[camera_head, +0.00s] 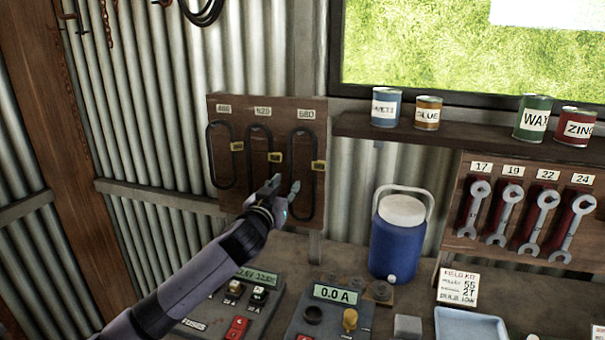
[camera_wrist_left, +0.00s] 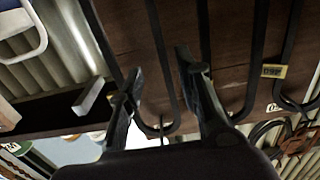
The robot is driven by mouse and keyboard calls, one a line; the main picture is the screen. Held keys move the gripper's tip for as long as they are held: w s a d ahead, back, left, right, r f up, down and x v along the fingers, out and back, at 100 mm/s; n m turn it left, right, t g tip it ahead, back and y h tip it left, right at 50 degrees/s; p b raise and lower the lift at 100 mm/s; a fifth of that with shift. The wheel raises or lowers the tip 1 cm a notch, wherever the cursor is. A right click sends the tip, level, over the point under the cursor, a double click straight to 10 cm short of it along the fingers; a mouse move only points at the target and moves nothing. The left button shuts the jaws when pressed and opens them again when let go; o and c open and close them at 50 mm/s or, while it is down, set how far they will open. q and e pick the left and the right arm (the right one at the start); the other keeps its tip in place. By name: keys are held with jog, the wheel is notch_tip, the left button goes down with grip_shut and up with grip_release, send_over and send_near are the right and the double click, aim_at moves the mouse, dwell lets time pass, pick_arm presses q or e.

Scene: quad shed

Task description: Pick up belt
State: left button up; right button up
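Three black belts hang as long loops on a brown wooden board: the left belt (camera_head: 211,160), the middle belt (camera_head: 251,150) under the label 620, and the right belt (camera_head: 313,180) under the label 680. Each has a small yellow tag. My left gripper (camera_head: 283,184) is in front of the board, between the lower parts of the middle and right belts. In the left wrist view my gripper (camera_wrist_left: 158,66) has its fingers apart, with a strand of the nearest belt (camera_wrist_left: 155,60) seen between them. I cannot tell whether they touch it. My right gripper is not in view.
A blue cooler (camera_head: 396,245) stands right of the board on the bench. Meter boxes (camera_head: 330,310) sit below my left arm. A shelf (camera_head: 440,130) with several cans and a wrench rack (camera_head: 520,205) are to the right.

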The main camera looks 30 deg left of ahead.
aim_at(289, 176)
pick_arm(q)
jog(key=shift+w+a+r+p, duration=0.25)
jog(key=shift+w+r+p, duration=0.15)
jog(key=shift+w+p, duration=0.15)
jog(key=shift+w+a+r+p, duration=0.25)
jog(key=shift+w+r+p, duration=0.15)
jog(key=shift+w, duration=0.15)
jog(key=shift+f+p+x, duration=0.25)
jog(key=shift+p+x, duration=0.05)
jog(key=shift+x, duration=0.8)
jog(key=shift+w+a+f, duration=0.1)
jog(key=shift+w, duration=0.1)
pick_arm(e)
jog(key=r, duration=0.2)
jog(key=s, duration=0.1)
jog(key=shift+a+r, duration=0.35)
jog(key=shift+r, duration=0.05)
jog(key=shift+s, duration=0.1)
pick_arm(q)
jog(key=c, duration=0.7)
grip_shut()
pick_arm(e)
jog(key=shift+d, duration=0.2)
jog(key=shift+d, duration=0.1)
